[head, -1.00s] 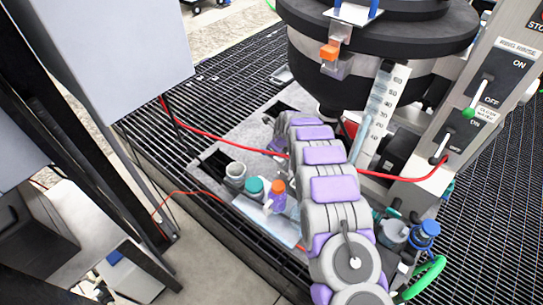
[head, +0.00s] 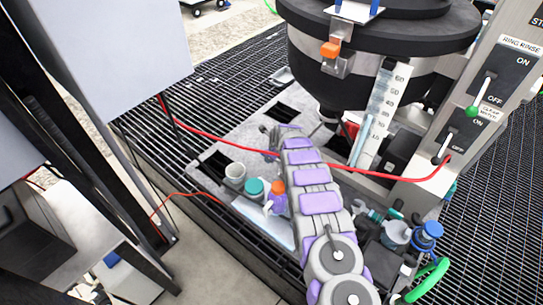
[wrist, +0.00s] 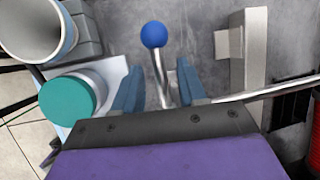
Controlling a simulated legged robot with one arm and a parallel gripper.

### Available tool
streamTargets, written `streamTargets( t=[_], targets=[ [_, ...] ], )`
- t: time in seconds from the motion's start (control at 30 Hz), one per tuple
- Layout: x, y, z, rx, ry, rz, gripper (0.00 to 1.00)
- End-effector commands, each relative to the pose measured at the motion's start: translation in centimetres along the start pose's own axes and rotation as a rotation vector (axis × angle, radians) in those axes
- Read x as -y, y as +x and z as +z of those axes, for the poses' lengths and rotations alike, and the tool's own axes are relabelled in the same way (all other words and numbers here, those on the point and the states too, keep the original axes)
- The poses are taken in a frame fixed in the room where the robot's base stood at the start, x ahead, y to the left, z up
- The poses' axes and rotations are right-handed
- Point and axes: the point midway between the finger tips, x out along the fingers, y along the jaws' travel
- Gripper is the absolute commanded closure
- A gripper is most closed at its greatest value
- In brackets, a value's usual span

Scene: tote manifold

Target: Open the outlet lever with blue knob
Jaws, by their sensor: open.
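The outlet lever shows in the wrist view as a blue knob (wrist: 154,34) on a bent silver rod (wrist: 160,75). My gripper (wrist: 156,78) is open in the wrist view, with one blue-grey finger on each side of the rod. The knob lies beyond the fingertips. I cannot tell whether either finger touches the rod. In the head view my purple and grey arm reaches down below the black vessel, and the blue knob cannot be made out there.

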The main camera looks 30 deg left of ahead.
Motion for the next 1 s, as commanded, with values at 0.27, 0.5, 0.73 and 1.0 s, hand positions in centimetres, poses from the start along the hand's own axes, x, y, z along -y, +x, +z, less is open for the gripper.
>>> streamTargets(
  t=[0.27,0.5,0.73,1.0],
  targets=[
    [0.04,-0.04,0.03,0.0,0.0,0.0,0.66],
    [0.04,-0.04,0.03,0.0,0.0,0.0,0.89],
    [0.05,-0.05,0.04,0.0,0.0,-0.001,1.0],
    [0.06,-0.05,0.05,0.001,0.0,-0.001,1.0]
  ],
)
